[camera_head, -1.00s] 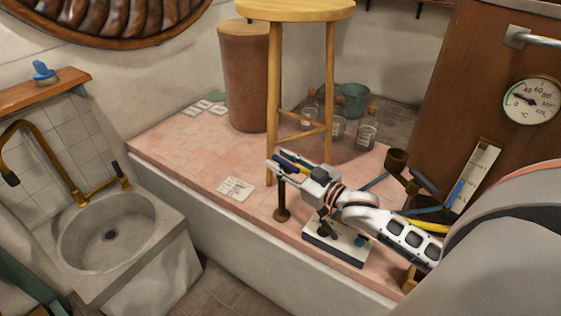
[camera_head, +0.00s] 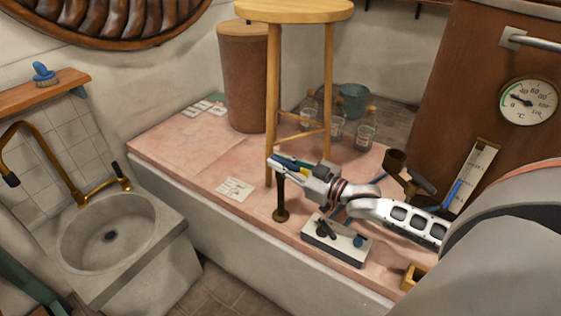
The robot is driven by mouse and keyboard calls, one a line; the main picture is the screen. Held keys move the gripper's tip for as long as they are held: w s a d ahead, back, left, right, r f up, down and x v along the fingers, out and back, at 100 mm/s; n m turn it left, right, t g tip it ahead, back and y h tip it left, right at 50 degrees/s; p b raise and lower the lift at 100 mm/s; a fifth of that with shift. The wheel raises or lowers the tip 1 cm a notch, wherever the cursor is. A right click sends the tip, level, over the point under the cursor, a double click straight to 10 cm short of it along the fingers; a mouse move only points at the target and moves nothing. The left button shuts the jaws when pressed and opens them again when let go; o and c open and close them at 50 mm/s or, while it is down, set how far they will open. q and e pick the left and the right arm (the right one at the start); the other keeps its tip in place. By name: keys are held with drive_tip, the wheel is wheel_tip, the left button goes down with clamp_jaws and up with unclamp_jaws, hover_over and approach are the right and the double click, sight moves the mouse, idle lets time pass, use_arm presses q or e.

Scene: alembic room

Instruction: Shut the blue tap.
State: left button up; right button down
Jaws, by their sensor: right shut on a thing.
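My right gripper (camera_head: 284,166) comes in from the right over the pink tiled ledge. It is shut on a dark blue-green lever handle (camera_head: 293,161) at the top of a dark bronze post, which I take to be the blue tap (camera_head: 280,196). The post stands upright on the ledge by its round foot. The fingers cover part of the handle, so its exact angle is hard to tell. My left gripper is not in view.
A wooden stool (camera_head: 293,10) stands behind the post. Glass jars (camera_head: 365,137) stand farther back. A stone sink (camera_head: 108,237) is at the left.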

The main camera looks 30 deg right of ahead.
drive_tip(key=shift+n+g+y, duration=0.3)
drive_tip(key=shift+n+y, duration=0.1)
drive_tip(key=shift+y, duration=0.4)
drive_tip(key=shift+r, duration=0.1)
drive_tip(key=c, duration=2)
unclamp_jaws()
drive_tip(key=shift+a+m+h, duration=0.1)
drive_tip(key=shift+m+h, duration=0.3)
drive_tip(key=shift+h, duration=0.2)
